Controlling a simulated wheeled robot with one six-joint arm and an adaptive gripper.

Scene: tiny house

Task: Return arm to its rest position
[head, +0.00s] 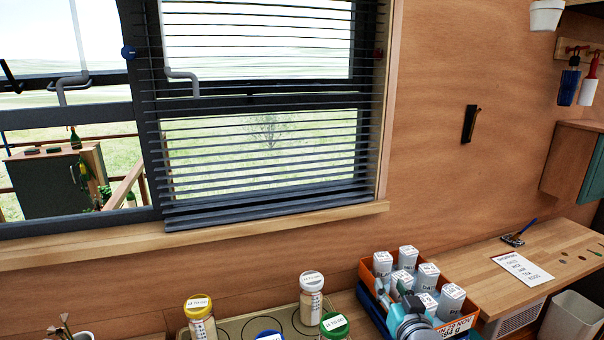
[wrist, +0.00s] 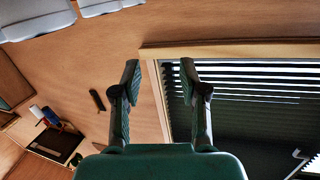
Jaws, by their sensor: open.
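My gripper (wrist: 160,68) shows in the wrist view with its two dark green fingers spread apart. In the head view, a grey and blue part of my arm (head: 414,320) rises at the bottom edge, in front of the orange tray (head: 366,272). The fingers cannot be made out clearly there. The rest of the arm is out of view.
The tray holds several white-labelled containers (head: 409,257). Several lidded jars (head: 311,298) stand left of it. A wooden counter (head: 560,243) with a paper list (head: 522,268) is at right. A window with blinds (head: 260,110) fills the wall behind.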

